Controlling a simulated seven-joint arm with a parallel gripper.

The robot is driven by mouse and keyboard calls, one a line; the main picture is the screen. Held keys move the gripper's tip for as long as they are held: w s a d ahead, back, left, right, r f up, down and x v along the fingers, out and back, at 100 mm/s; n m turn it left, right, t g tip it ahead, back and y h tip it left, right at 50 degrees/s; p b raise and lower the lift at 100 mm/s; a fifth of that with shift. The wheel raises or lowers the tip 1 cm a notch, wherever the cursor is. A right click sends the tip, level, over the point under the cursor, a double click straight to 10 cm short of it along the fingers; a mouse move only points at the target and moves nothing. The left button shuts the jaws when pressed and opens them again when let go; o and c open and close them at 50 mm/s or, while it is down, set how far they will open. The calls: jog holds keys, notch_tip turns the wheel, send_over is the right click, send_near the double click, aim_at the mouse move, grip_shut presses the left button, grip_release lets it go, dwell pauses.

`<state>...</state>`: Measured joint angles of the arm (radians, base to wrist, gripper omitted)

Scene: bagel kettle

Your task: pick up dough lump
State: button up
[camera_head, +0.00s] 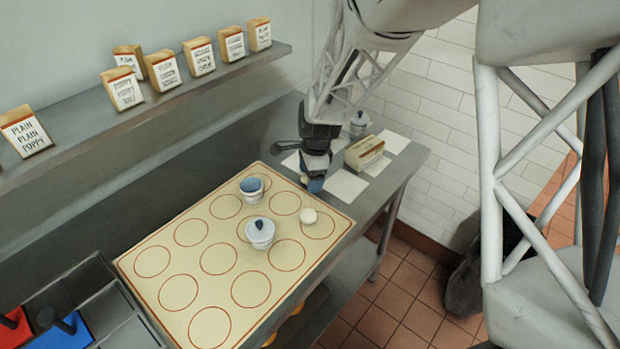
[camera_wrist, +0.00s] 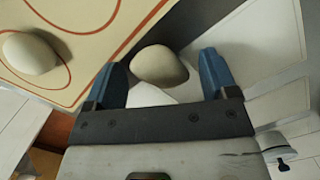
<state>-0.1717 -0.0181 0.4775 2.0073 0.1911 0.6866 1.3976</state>
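A pale, rounded dough lump (camera_wrist: 158,66) lies between the two blue fingers of my gripper (camera_wrist: 163,78) in the wrist view. There is a gap on each side, so my gripper is open around or just above it. In the head view my gripper (camera_head: 314,184) is low at the far right corner of the mat, mostly hiding that lump. A second dough lump (camera_wrist: 30,54) rests on a printed circle of the cream mat (camera_wrist: 75,15). It also shows in the head view (camera_head: 308,216), nearer than my gripper.
A blue-and-white cup (camera_head: 252,190) and a lidded pot (camera_head: 260,233) stand on the mat. White cards (camera_head: 345,186), a box (camera_head: 364,152) and another lidded pot (camera_head: 359,123) are beyond my gripper. Labelled bags line the wall shelf (camera_head: 80,130). The mat's near-left part is clear.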

jog(key=c, duration=0.9)
jog(key=shift+r, duration=0.15)
jog(key=shift+r, duration=0.8)
jog(key=shift+s+r, duration=0.25)
jog(key=shift+r, duration=0.65)
jog(key=s+d, duration=0.1)
jog(key=s, duration=0.4)
jog(key=s+d+r, duration=0.1)
jog(key=s, duration=0.4)
jog(key=s+d, duration=0.1)
jog(key=s, duration=0.4)
jog(key=shift+s+d+r, duration=0.1)
jog(key=shift+r, duration=0.05)
